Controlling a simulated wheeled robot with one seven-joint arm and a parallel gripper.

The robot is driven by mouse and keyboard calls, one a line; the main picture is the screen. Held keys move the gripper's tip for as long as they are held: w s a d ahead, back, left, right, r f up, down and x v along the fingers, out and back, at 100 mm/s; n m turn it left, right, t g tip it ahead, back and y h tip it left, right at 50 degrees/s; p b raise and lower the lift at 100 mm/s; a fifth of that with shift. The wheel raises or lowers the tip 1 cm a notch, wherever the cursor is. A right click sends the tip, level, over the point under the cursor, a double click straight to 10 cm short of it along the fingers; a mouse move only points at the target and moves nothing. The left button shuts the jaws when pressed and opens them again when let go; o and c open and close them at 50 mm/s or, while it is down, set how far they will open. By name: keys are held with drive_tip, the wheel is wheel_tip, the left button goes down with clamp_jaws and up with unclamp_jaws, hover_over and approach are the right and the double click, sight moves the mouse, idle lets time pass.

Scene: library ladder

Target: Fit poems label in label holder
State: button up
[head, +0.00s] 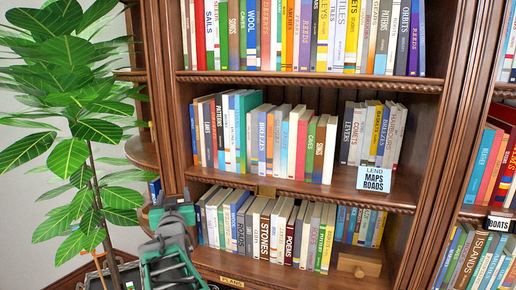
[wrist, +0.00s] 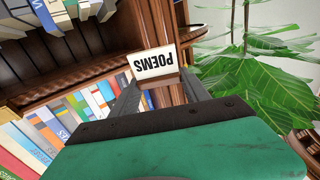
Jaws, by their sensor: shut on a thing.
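The poems label (wrist: 153,63) is a small white card with black letters, upside down in the wrist view. My gripper (wrist: 154,92) is shut on it, with the card at the fingertips. In the head view my gripper (head: 172,214) is at the lower left, in front of the bookcase's left post; I cannot make out the card there. A small brass piece (head: 266,191), which looks like a label holder, is on the middle shelf's front edge. It is to the right of and a little above my gripper, apart from it. No lettering shows on it.
A wooden box (head: 359,262) sits on the lower shelf. A leafy plant (head: 85,130) stands at left, close to my arm.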

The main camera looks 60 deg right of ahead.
sight(272, 145)
drive_tip(key=s+d+r+m+g+h, duration=0.1)
drive_tip(key=s+d+r+m+g, duration=0.1)
drive_tip(key=s+d, duration=0.4)
drive_tip(key=s+d+r+m+g+h, duration=0.2)
drive_tip(key=s+d+r+g, duration=0.2)
drive_tip(key=s+d+r, duration=0.2)
drive_tip(key=s+d+r+m+g+h, duration=0.1)
drive_tip(key=s+d+r+m+g, duration=0.1)
drive_tip(key=s+d, duration=0.5)
drive_tip(key=shift+s+d+r+m+g+h+p, duration=0.2)
drive_tip(key=shift+s+r+g, duration=0.2)
drive_tip(key=shift+s+r, duration=0.15)
drive_tip(key=shift+s+d+r+m+g+h+p, duration=0.1)
drive_tip(key=shift+s+r+m+g, duration=0.1)
drive_tip(key=shift+s+r+g, duration=0.3)
drive_tip(key=shift+a+f+b, duration=0.1)
drive_tip(key=shift+a+b, duration=0.05)
drive_tip(key=shift+b, duration=0.35)
drive_tip(key=shift+a+f+b, duration=0.1)
drive_tip(key=shift+f+b, duration=0.15)
drive_tip(key=shift+b, duration=0.2)
drive_tip(key=f+b, duration=0.2)
drive_tip(key=a+f+b, duration=0.1)
drive_tip(key=f+b, duration=0.2)
drive_tip(key=shift+b, duration=0.35)
drive_tip(key=shift+b, duration=1.15)
